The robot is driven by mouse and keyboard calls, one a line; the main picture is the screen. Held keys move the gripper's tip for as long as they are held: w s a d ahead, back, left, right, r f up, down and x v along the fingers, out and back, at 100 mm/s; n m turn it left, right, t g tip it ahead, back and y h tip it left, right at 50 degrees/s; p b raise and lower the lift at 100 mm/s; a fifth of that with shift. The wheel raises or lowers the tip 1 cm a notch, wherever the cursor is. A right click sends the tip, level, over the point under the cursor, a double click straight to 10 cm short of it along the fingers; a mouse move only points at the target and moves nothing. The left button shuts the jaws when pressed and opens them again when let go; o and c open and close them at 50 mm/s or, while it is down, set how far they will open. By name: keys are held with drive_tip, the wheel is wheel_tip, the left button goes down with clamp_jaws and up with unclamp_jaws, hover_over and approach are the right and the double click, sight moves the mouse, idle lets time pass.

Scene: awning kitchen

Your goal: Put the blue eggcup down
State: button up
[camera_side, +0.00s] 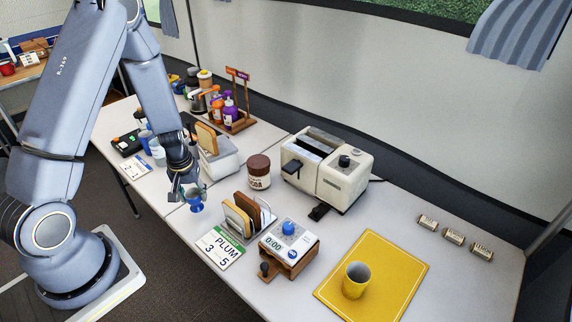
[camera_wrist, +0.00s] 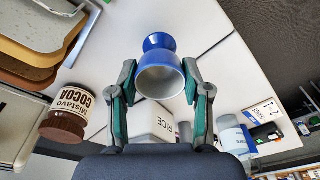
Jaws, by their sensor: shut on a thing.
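The blue eggcup (camera_side: 195,206) is between the fingertips of my gripper (camera_side: 187,188), near the front edge of the white table in the side view. In the wrist view my gripper (camera_wrist: 160,75) has one finger on each side of the eggcup (camera_wrist: 158,44), shut on it. The pale inside of its cup faces the wrist camera and looks empty. I cannot tell whether its foot touches the table or hangs just above it.
Right of the eggcup stand a toast rack (camera_side: 241,222), a plum price card (camera_side: 220,248) and a cocoa jar (camera_side: 259,173). A rice box (camera_side: 218,162) is behind.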

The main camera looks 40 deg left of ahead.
sight(196, 202)
drive_tip(key=shift+f, duration=1.75)
drive_tip(key=shift+f, duration=0.1)
drive_tip(key=o, duration=1.2)
drive_tip(key=shift+c, duration=0.2)
